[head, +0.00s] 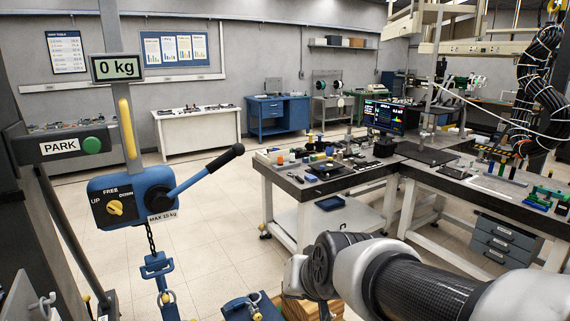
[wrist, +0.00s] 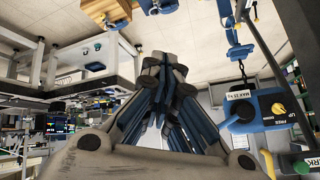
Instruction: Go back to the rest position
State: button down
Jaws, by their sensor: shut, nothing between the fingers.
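My arm (head: 410,272) reaches in from the lower right of the head view, its wrist end low in the middle. My gripper (wrist: 166,62) shows in the wrist view with its fingers together and nothing between them. In the head view its fingers are hidden or out of frame. The wrist view is upside down, with the floor at the top. No held object shows.
A blue chain hoist (head: 130,197) with a long lever (head: 205,170) hangs at the left, also in the wrist view (wrist: 262,107). Its display (head: 117,67) reads 0 kg. A cluttered workbench (head: 290,188) stands ahead; open floor lies between.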

jog(key=s+d+f+g+h, duration=0.1)
jog(key=s+d, duration=0.5)
jog(key=s, duration=0.5)
jog(key=s+d+f+g+h, duration=0.1)
jog(key=s+d+f+g, duration=0.1)
jog(key=s+d, duration=0.4)
jog(key=s, duration=0.5)
jog(key=shift+h, duration=0.4)
jog(key=shift+d, duration=0.1)
